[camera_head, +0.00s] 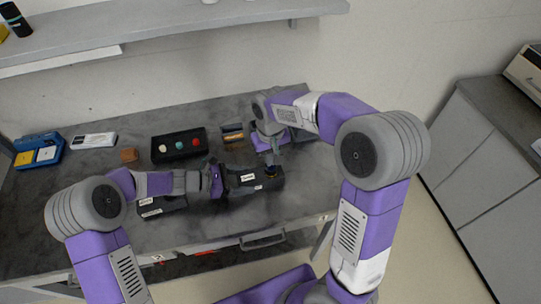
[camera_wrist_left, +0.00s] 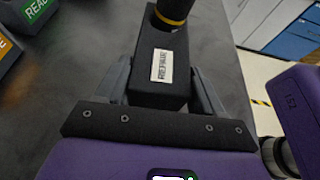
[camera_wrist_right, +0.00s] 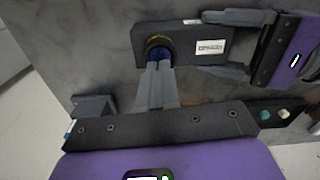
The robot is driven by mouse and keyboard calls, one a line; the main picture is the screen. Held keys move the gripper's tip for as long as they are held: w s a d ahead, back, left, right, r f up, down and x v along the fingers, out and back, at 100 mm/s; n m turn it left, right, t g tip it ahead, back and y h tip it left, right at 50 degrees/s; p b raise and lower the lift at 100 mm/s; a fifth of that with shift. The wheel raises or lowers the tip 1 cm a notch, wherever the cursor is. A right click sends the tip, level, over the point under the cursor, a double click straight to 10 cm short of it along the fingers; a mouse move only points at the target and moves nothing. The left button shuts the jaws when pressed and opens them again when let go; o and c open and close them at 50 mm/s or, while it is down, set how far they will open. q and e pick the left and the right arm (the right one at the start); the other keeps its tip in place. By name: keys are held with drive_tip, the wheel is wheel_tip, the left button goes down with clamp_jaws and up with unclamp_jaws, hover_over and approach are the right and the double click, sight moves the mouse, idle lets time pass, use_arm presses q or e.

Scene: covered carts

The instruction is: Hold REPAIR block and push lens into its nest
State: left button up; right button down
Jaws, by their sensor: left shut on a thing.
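The dark REPAIR block (camera_head: 262,184) lies on the grey worktop, its white label facing up in the left wrist view (camera_wrist_left: 163,68). My left gripper (camera_head: 228,183) is shut on the block, one finger along each side. The lens (camera_wrist_right: 157,50), dark blue with a yellow ring, is at the block's far end from my left gripper. My right gripper (camera_wrist_right: 157,68) points down at the lens, with its fingers together and their tips at its top. The fingers partly hide the lens and the nest under it, so I cannot tell how deep it sits.
A black tray (camera_head: 158,152) with red, teal and white pieces stands behind my left arm. A brown block (camera_head: 129,155), a white box (camera_head: 94,140) and a blue holder (camera_head: 27,158) stand to the left. Dark labelled blocks (camera_head: 150,212) lie near the front edge.

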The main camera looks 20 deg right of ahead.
drive_tip(key=shift+s+f, duration=0.2)
drive_tip(key=shift+f, duration=0.1)
drive_tip(key=shift+r, duration=0.1)
drive_tip(key=shift+w+r, duration=0.15)
drive_tip(key=shift+r, duration=1.7)
wheel_tip(320, 180, up, 11)
use_arm(q)
drive_tip(key=o, duration=1.1)
drive_tip(key=shift+o, duration=0.2)
